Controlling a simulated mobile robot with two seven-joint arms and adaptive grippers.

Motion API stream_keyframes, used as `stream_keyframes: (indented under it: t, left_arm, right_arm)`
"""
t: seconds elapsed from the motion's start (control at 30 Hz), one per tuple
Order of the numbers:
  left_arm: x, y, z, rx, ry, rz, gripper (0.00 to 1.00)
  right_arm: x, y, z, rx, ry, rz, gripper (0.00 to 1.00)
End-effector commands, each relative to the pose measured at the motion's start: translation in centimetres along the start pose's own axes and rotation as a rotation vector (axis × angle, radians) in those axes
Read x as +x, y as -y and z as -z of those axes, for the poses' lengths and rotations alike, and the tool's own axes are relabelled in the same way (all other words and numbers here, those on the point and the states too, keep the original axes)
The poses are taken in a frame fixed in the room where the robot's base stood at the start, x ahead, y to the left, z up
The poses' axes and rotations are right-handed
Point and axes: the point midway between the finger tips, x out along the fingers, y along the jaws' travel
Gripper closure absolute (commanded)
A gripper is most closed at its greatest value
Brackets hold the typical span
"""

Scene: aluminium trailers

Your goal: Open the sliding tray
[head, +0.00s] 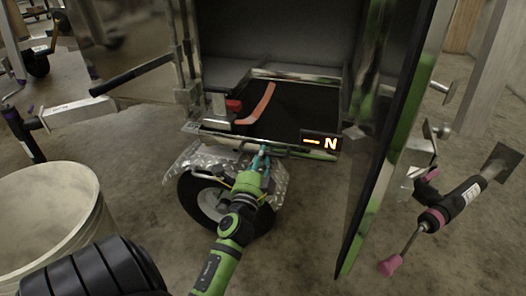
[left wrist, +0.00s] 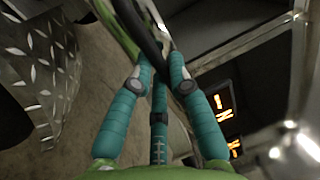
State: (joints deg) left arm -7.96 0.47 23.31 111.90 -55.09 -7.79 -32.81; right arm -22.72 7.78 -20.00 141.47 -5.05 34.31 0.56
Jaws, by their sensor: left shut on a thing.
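The sliding tray (head: 285,108) is a dark flat tray low in the open trailer compartment, with a metal front edge. A bar-like handle runs along that front edge. My left gripper (head: 262,152), with teal fingers and a green body, reaches up to the front edge from below. In the left wrist view, its fingers (left wrist: 160,68) are shut on the dark handle bar (left wrist: 146,40), which passes between the fingertips. The fingers hide part of the bar. How far out the tray is cannot be told. My right gripper is not in view.
A lit display (head: 321,142) sits at the tray's right front corner. A wheel under a diamond-plate fender (head: 183,165) stands below. An open door (head: 392,150) hangs on the right. A large pale drum (head: 50,215) stands at the left. Concrete floor lies in front.

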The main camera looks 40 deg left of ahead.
Motion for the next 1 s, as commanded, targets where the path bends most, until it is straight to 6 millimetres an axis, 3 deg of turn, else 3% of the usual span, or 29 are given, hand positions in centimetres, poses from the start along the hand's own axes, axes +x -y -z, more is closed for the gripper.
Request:
stream_keyframes:
  t: [0.43,0.47,0.83,1.0]
  left_arm:
    - [-0.2,0.1,0.0,0.0,-0.001,0.002,1.0]
    - [-0.2,0.1,0.0,0.0,-0.001,0.002,0.71]
    - [-0.1,0.3,0.0,0.001,-0.001,0.003,0.71]
    - [0.2,1.9,-0.1,0.005,-0.003,0.01,0.71]
  right_arm:
    - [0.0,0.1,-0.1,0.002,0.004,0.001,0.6]
    - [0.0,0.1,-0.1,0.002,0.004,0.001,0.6]
    - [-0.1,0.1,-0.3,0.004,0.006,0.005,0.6]
    - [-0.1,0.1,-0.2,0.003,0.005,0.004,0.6]
